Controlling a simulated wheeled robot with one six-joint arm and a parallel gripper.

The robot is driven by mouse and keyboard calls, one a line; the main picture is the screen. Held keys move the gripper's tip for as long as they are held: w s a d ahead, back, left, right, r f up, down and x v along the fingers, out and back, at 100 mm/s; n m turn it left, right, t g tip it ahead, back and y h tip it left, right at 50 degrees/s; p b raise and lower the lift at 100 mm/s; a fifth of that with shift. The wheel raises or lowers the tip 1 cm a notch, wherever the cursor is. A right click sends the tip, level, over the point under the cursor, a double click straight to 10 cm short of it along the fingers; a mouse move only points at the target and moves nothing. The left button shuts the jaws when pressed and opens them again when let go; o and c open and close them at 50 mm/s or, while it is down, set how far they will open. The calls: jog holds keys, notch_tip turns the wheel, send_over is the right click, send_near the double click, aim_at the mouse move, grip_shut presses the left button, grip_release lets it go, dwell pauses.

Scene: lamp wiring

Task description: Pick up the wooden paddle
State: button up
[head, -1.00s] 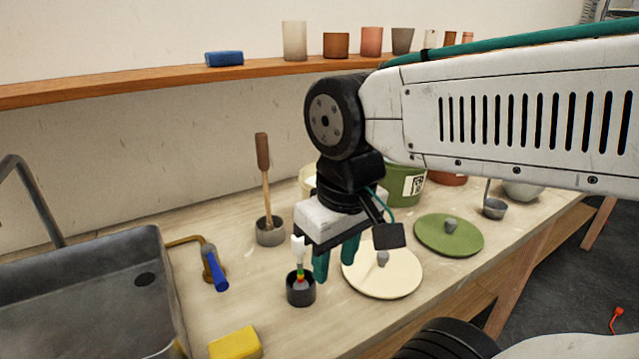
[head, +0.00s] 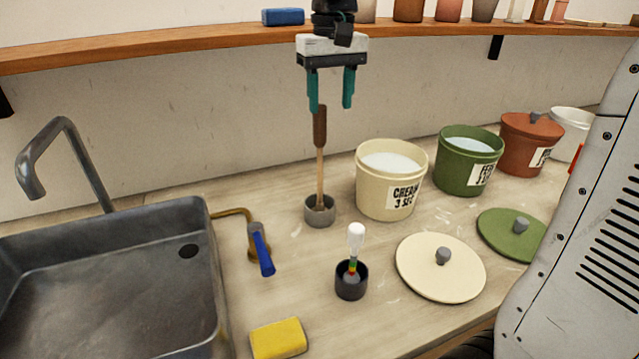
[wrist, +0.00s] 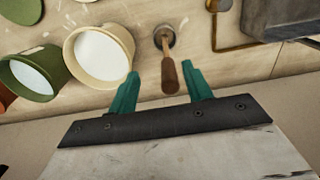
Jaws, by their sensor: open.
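The wooden paddle (head: 320,160) stands upright in a small grey cup (head: 320,211) on the counter, its dark brown handle on top and a lighter shaft below. My gripper (head: 331,106) is open and empty, pointing down, with its teal fingers at about the height of the handle's top. In the wrist view the paddle's handle (wrist: 170,78) lies between the directions of the two fingertips (wrist: 163,75), nearer the right finger. I cannot tell whether the handle's tip is between the fingers or just beyond them. The paddle's lower end is hidden in the cup.
A cream bucket (head: 372,205) and a green bucket (head: 452,178) stand right of the paddle. A black cup (head: 351,289) holding a white-topped tool is in front. A metal sink (head: 110,305) and a blue-handled tap (head: 262,254) are left. A wooden shelf (head: 180,52) runs behind.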

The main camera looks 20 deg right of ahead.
aim_at(321, 106)
jog(key=w, duration=0.3)
jog(key=shift+a+f, duration=0.1)
jog(key=shift+a, duration=0.1)
jog(key=shift+w+f, duration=0.2)
jog(key=f, duration=0.7)
jog(key=shift+a+f, duration=0.2)
grip_shut()
